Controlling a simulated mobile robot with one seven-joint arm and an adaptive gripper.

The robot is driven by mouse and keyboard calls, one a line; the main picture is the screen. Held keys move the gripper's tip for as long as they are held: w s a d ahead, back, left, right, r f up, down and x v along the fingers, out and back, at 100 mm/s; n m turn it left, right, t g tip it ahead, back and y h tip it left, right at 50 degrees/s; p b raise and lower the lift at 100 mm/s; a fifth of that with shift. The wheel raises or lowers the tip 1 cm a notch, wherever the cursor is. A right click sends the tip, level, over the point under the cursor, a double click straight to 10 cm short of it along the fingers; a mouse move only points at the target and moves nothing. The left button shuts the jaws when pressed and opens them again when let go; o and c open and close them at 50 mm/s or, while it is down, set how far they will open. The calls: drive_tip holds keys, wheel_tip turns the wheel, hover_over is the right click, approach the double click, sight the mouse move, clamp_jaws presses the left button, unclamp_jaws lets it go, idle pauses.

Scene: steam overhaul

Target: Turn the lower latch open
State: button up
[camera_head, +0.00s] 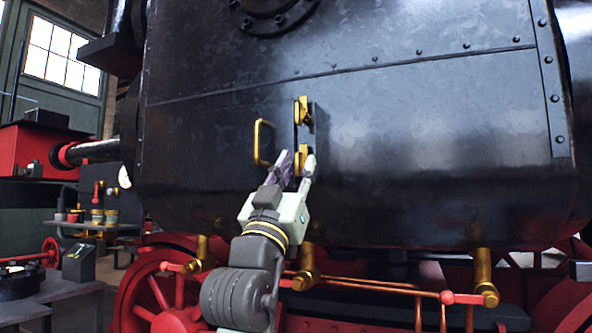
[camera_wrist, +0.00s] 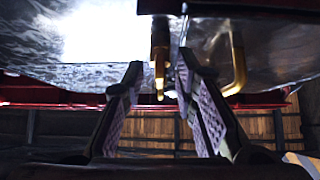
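The lower latch (camera_head: 302,153) is a small brass piece on a dark vertical plate on the black tank's front. My gripper (camera_head: 297,165) reaches up to it from below, with its two fingertips apart on either side of the latch's lower part. In the wrist view my gripper (camera_wrist: 161,68) is open, and a brass latch piece (camera_wrist: 160,48) shows between the fingertips, closer to the right one. I cannot tell whether a finger touches it. The fingers partly hide the latch's lower end in the head view.
The upper latch (camera_head: 302,109), also brass, is just above on the same plate. A brass handle (camera_head: 260,143) stands out left of the plate, and it shows at the right in the wrist view (camera_wrist: 238,66). Copper pipes (camera_head: 370,285) and red wheels lie below. The tank face to the right is bare.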

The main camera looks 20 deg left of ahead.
drive_tip(key=v, duration=1.2)
